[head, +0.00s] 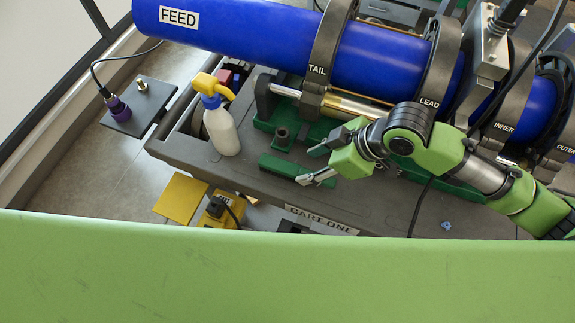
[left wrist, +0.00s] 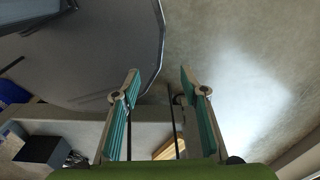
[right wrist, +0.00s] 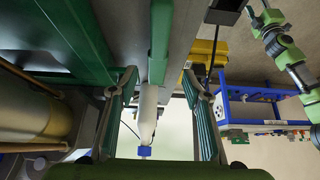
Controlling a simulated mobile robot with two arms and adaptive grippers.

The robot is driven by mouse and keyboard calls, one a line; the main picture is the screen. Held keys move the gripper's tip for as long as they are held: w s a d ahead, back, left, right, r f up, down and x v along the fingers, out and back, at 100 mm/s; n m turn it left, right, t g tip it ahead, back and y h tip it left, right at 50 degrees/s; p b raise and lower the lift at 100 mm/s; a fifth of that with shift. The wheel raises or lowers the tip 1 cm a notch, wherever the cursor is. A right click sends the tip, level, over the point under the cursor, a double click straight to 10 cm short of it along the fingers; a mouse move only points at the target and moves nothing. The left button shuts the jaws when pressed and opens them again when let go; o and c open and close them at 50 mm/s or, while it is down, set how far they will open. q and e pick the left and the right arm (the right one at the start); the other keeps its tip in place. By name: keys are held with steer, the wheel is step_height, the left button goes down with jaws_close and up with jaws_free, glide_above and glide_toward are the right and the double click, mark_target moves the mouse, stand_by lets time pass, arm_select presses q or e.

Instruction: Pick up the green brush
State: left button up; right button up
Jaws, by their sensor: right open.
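The green brush (head: 287,168) is a dark green bar on the grey cart top, near its front edge, in the head view. My right gripper (head: 309,167) is open at the right end of the brush, with its fingers pointing left. In the right wrist view, the brush (right wrist: 160,40) runs between the open fingers (right wrist: 158,76), with space on both sides. It is not gripped, and I cannot tell the exact height gap. My left gripper (left wrist: 158,82) shows only in the left wrist view. It is open and empty, away from the brush.
A white spray bottle (head: 221,130) with a yellow head stands left of the brush. A big blue pipe (head: 265,38) in dark clamps lies behind it. Green frame parts (head: 282,138) sit just behind the brush. A yellow box (head: 216,213) is below the cart's front edge.

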mark_target(297, 171)
steer(key=x, duration=0.3)
steer(key=shift+w+f+p, duration=0.1)
steer(key=shift+w+p, duration=0.05)
steer(key=shift+p, duration=0.25)
steer(key=p+x, duration=0.1)
steer(key=x, duration=0.2)
steer(key=shift+f, duration=0.25)
steer(key=shift+w+a+f, duration=0.1)
steer(key=shift+a+f, duration=0.05)
steer(key=shift+f, duration=0.2)
arm_select(q)
steer(key=shift+w+r, duration=0.95)
steer(key=shift+r, duration=0.1)
arm_select(e)
steer(key=c, duration=1.2)
